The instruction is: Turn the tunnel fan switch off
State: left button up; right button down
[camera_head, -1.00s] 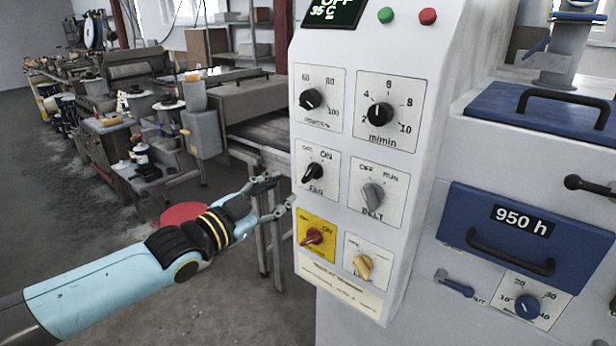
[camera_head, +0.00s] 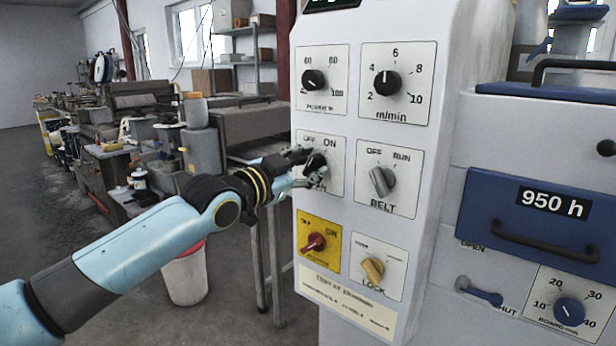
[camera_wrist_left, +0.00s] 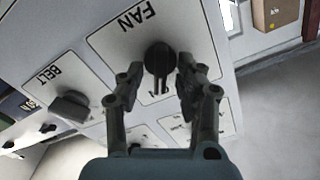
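The tunnel fan switch (camera_head: 318,161) is a black rotary knob on a white plate in the left column of the panel, with OFF and ON marked above it. My left gripper (camera_head: 302,165) is at this knob, its fingers partly covering it. In the left wrist view the FAN knob (camera_wrist_left: 158,58) sits between the two fingertips of my open left gripper (camera_wrist_left: 159,75), with narrow gaps. The fingers cover part of the plate there, and I cannot tell which mark the knob points to. My right gripper is not in view.
Close around are the BELT knob (camera_head: 382,181), the red switch (camera_head: 314,242) on a yellow plate, the LOCK knob (camera_head: 373,268) and the power dial (camera_head: 314,80). A blue 950 h drawer (camera_head: 535,225) is at the right. A white bin (camera_head: 186,275) stands on the floor below my arm.

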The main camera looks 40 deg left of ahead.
pick_arm(q)
jog(key=shift+c, duration=0.2)
grip_shut()
dwell(0.3)
jog(key=shift+r+n+p, duration=0.15)
jog(key=shift+n+p, duration=0.75)
jog(key=shift+n, duration=0.4)
jog(key=n+p, duration=0.1)
jog(key=n, duration=0.2)
jog(key=shift+a+n+p, duration=0.1)
jog(key=shift+n+p, duration=0.2)
jog(key=n+p, duration=0.1)
jog(key=n, duration=0.6)
jog(key=shift+a+n+p, duration=0.2)
jog(key=shift+n+p, duration=0.15)
jog(key=shift+n, duration=0.05)
